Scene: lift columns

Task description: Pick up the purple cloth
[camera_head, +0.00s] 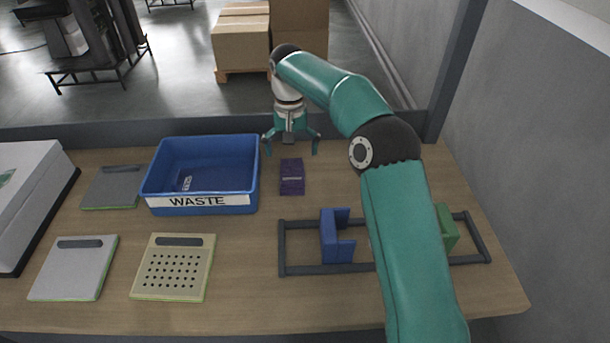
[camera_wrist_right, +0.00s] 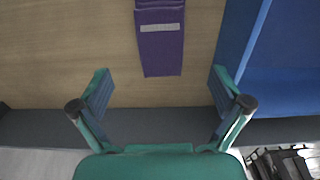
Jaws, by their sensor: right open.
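The purple cloth (camera_head: 291,177) lies folded on the wooden table, just right of the blue waste bin. In the right wrist view the cloth (camera_wrist_right: 161,45) shows at the top middle, with a light label strip across it. My right gripper (camera_head: 290,150) is open and empty above the table's far side, behind the cloth. In the right wrist view my right gripper's fingers (camera_wrist_right: 160,92) are spread wide, and the cloth lies ahead of the gap between them, apart from both. My left gripper is not in view.
The blue bin (camera_head: 203,205) marked WASTE stands left of the cloth. A dark rack (camera_head: 306,269) with a blue holder (camera_head: 328,238) and a green holder (camera_head: 446,227) lies at the front right. Flat panels (camera_head: 73,268) lie at the left. A raised edge (camera_head: 80,138) runs behind the table.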

